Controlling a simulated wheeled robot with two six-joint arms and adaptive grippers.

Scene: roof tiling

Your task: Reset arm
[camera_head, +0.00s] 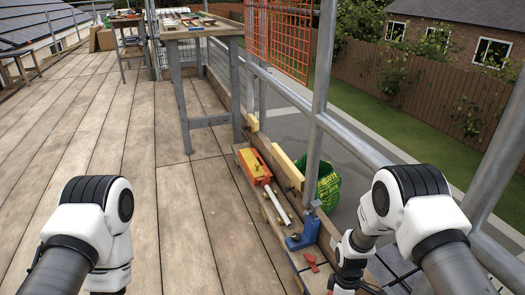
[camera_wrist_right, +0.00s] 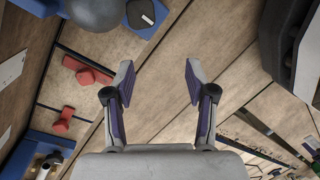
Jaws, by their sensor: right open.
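My right gripper (camera_wrist_right: 158,82) shows in the right wrist view with its two fingers spread apart and nothing between them. Wooden boards show beyond the fingertips. In the head view my right arm comes in at the lower right, beside the metal railing, and bends down toward the tools along the deck edge. My left arm comes in at the lower left over bare deck boards. Its gripper is out of the picture.
A metal railing (camera_head: 345,140) runs along the right. A workbench (camera_head: 205,30) stands ahead. The wooden deck (camera_head: 120,130) at left is clear.

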